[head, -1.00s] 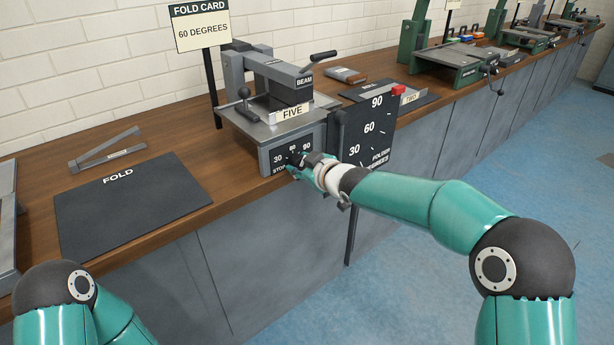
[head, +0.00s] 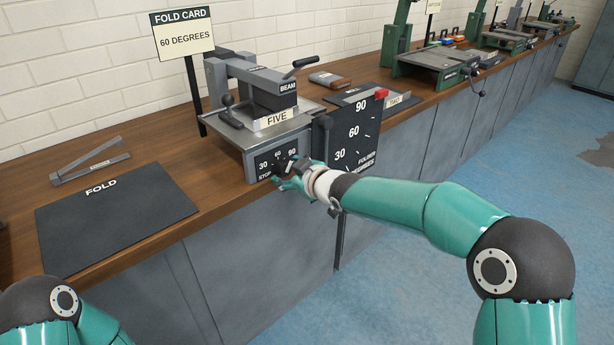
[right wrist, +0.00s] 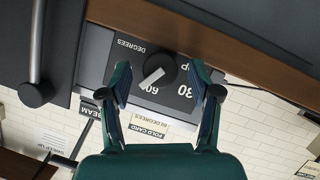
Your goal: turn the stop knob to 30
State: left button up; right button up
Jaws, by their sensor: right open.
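The stop knob (right wrist: 157,72) is a dark round knob with a pale pointer on the front panel (right wrist: 110,65) of the folder. In the right wrist view, which is upside down, the pointer lies close to the 60 label, slightly on the side away from 30. My right gripper (right wrist: 163,86) is open, its fingers on either side of the knob with visible gaps. In the head view, my right gripper (head: 284,177) is at the panel and partly hides the knob. My left gripper is out of view; only part of that arm shows.
A degrees board (head: 352,140) stands right beside the panel. A fold card (head: 183,35) reads 60 degrees. A black FOLD mat (head: 115,215) lies left. Blue floor is open at right.

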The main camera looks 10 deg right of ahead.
jog(key=v, duration=1)
jog(key=shift+s+d, duration=0.2)
jog(key=shift+s, duration=0.1)
jog(key=shift+f, duration=0.1)
